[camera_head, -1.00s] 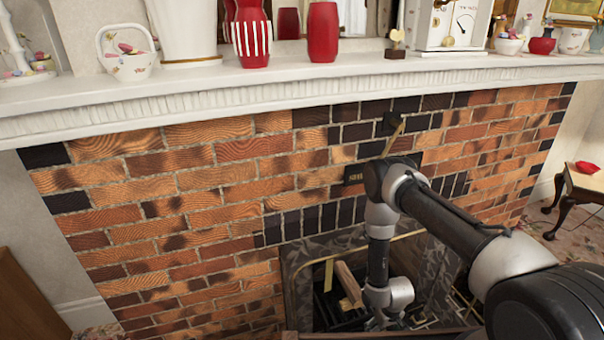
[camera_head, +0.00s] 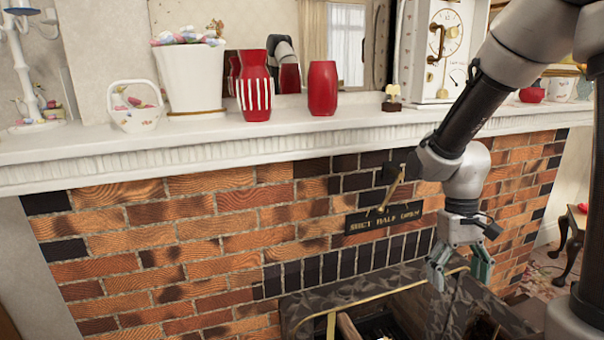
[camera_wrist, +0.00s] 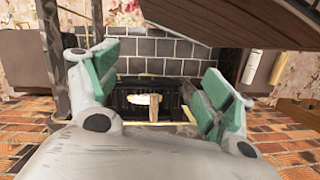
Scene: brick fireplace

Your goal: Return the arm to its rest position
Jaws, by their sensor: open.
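My gripper (camera_head: 462,272) hangs pointing down in front of the brick fireplace (camera_head: 190,225), above the right part of the firebox opening. Its two green-padded fingers are apart with nothing between them. In the wrist view my gripper (camera_wrist: 160,98) also shows spread and empty. The dark grate (camera_wrist: 140,85) lies beyond the fingers, with a light-coloured piece of wood (camera_wrist: 154,108) at it. My arm is raised and bent at the right side of the head view, crossing in front of the mantel.
The white mantel shelf (camera_head: 240,140) holds a striped red vase (camera_head: 254,90), a plain red vase (camera_head: 323,88), a white planter (camera_head: 190,75), a basket (camera_head: 135,108) and a clock (camera_head: 440,50). A dark sign (camera_head: 383,217) and a brass-coloured handle (camera_head: 388,192) are on the bricks left of my gripper.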

